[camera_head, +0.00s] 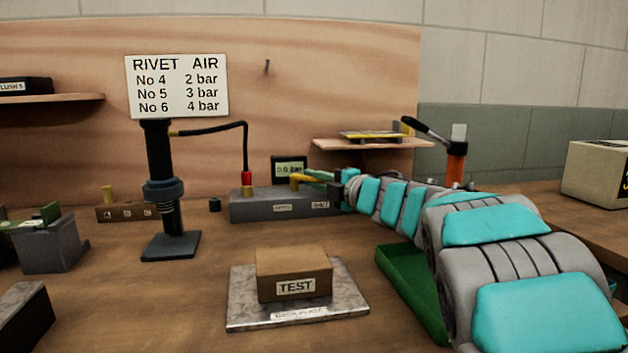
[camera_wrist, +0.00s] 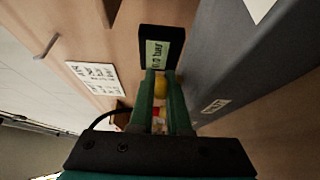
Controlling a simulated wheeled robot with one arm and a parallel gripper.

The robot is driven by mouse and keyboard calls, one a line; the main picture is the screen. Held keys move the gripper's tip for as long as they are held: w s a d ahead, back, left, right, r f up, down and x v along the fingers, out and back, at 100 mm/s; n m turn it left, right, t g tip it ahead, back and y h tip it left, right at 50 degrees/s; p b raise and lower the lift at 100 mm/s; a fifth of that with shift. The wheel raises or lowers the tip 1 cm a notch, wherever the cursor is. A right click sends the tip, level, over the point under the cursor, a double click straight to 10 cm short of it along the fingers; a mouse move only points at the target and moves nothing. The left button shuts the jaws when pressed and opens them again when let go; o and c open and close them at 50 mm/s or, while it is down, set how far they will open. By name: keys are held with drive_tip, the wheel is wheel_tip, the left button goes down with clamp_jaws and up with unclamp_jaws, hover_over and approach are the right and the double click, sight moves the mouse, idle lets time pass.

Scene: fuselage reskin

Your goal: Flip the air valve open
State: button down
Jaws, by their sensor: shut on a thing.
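The yellow air valve lever (camera_head: 297,180) sits on top of the grey air box (camera_head: 262,207), near its right part. My gripper (camera_head: 312,177) reaches in from the right with its green fingers at the lever. In the wrist view my gripper (camera_wrist: 160,80) has a finger on each side of the yellow lever (camera_wrist: 160,88) and is shut on it. The small gauge (camera_head: 289,169) stands behind the box; its reading looks like 0.0 bar, though it is small. The gauge also shows just beyond the fingertips in the wrist view (camera_wrist: 160,50).
A black press (camera_head: 171,205) stands left, with a hose running to the box's red fitting (camera_head: 247,179). A TEST block (camera_head: 293,272) lies on a metal plate (camera_head: 345,302) in front. A green tray (camera_head: 402,278) lies under my arm. A shelf (camera_head: 365,144) is behind.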

drive_tip(key=shift+s+f+b, duration=0.1)
drive_tip(key=shift+f+b, duration=0.1)
drive_tip(key=shift+b, duration=0.1)
drive_tip(key=m+t+h+b, duration=0.1)
drive_tip(key=s+m+t+h+b, duration=0.1)
drive_tip(key=shift+a+b, duration=0.3)
drive_tip(key=shift+a, duration=0.05)
drive_tip(key=shift+s+a+r+m+t+h+b, duration=0.1)
drive_tip(key=shift+m+t+h+b, duration=0.45)
drive_tip(key=shift+h, duration=0.35)
drive_tip(key=shift+s+a+m+t+h+b, duration=0.1)
drive_tip(key=shift+m+t+h+b, duration=0.2)
drive_tip(key=shift+m+t+h, duration=0.45)
drive_tip(key=c, duration=1.2)
unclamp_jaws()
drive_tip(key=shift+o, duration=0.2)
drive_tip(key=shift+s+r, duration=0.1)
drive_tip(key=shift+v, duration=3.9)
